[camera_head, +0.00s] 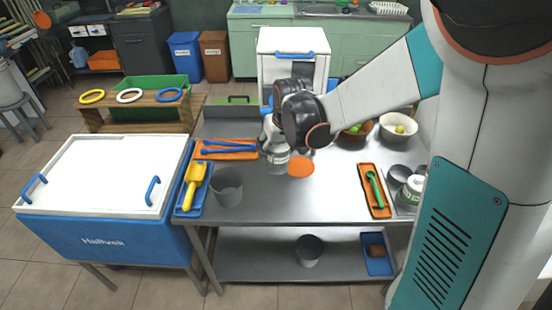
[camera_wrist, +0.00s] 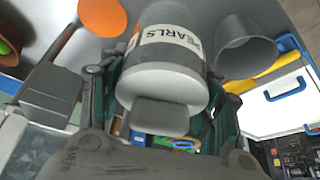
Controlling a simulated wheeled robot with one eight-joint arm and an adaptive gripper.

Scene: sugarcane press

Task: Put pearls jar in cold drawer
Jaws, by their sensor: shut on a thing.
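The pearls jar (camera_wrist: 165,80) is pale with a white band reading "PEARLS" in the wrist view. In the head view the jar (camera_head: 277,160) is partly hidden by my gripper (camera_head: 272,138), which is shut around it. The jar is over the steel table (camera_head: 260,205), left of an orange disc (camera_head: 301,167); I cannot tell whether it touches the table. A white cabinet with a blue handle (camera_head: 293,42) stands behind the table, partly covered by my arm. No part is labelled as the cold drawer, so I cannot tell which it is.
A grey cup (camera_head: 227,187) and a blue tray with a yellow scoop (camera_head: 194,188) are at the left. Blue tongs (camera_head: 229,149) lie on an orange tray. A blue cooler (camera_head: 110,240) with a white lid stands left. Bowls (camera_head: 397,128) are at the right. The table's front middle is clear.

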